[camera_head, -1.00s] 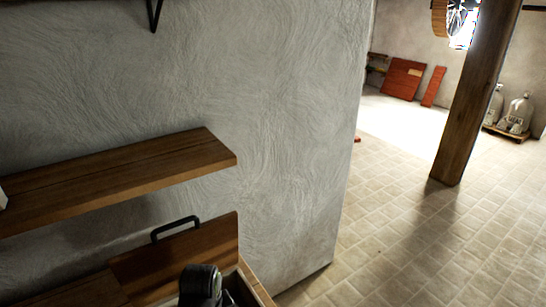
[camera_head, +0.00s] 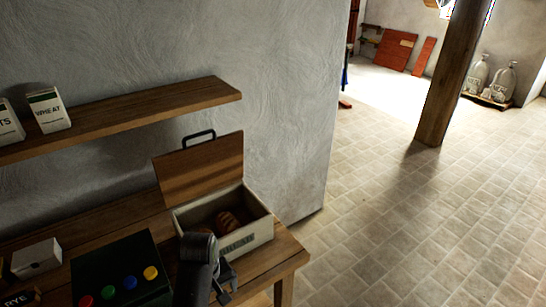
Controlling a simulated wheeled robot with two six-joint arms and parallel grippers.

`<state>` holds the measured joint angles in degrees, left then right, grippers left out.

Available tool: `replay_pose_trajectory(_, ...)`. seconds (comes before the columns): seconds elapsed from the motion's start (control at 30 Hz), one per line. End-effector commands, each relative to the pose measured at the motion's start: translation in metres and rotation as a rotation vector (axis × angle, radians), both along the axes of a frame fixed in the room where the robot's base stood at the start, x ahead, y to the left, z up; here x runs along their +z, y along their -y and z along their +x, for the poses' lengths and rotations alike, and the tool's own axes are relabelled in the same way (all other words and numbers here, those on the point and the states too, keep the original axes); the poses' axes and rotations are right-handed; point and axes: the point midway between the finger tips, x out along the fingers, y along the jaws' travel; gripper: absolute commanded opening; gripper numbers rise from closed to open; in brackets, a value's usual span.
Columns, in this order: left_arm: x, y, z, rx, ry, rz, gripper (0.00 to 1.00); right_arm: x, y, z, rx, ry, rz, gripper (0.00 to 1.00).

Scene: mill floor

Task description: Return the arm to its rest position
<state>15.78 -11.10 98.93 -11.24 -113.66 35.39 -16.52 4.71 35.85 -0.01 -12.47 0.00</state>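One dark arm of mine, which I take to be the left, rises from the bottom edge left of centre, in front of the bread box. Its gripper (camera_head: 224,285) is low in the view, beside the front of the box and near the table's front edge. The fingers are small and dark, and I cannot tell whether they are open or shut. I see nothing clearly held. My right gripper is not in view.
An open bread box (camera_head: 250,238) with a brown loaf (camera_head: 227,220) stands on a wooden table (camera_head: 285,257). Left of it are a dark panel with coloured buttons (camera_head: 118,262) and a white box (camera_head: 37,258). A shelf (camera_head: 150,112) hangs above. Tiled floor (camera_head: 420,220) is clear at right.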

Motion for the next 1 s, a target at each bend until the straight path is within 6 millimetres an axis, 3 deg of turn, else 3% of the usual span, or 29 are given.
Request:
replay_pose_trajectory(0.1, -0.029, -0.005, -0.002, -0.022, -0.003, 0.008, 0.94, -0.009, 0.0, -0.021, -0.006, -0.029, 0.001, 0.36)
replay_pose_trajectory(0.23, -0.058, -0.01, -0.003, -0.051, 0.001, 0.013, 0.94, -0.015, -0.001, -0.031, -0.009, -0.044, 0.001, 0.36)
replay_pose_trajectory(0.37, -0.094, -0.016, -0.007, -0.085, 0.006, 0.018, 0.94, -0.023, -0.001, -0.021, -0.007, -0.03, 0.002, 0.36)
replay_pose_trajectory(0.57, -0.169, -0.03, -0.024, -0.155, 0.014, 0.028, 0.94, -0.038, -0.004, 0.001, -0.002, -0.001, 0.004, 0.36)
replay_pose_trajectory(0.77, -0.288, -0.056, -0.074, -0.26, 0.022, 0.039, 0.94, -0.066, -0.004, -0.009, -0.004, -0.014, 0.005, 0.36)
replay_pose_trajectory(0.87, -0.347, -0.071, -0.112, -0.313, 0.029, 0.043, 0.94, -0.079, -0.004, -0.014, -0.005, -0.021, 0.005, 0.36)
replay_pose_trajectory(1.0, -0.421, -0.095, -0.179, -0.381, 0.039, 0.054, 0.94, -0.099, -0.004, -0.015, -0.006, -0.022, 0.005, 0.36)
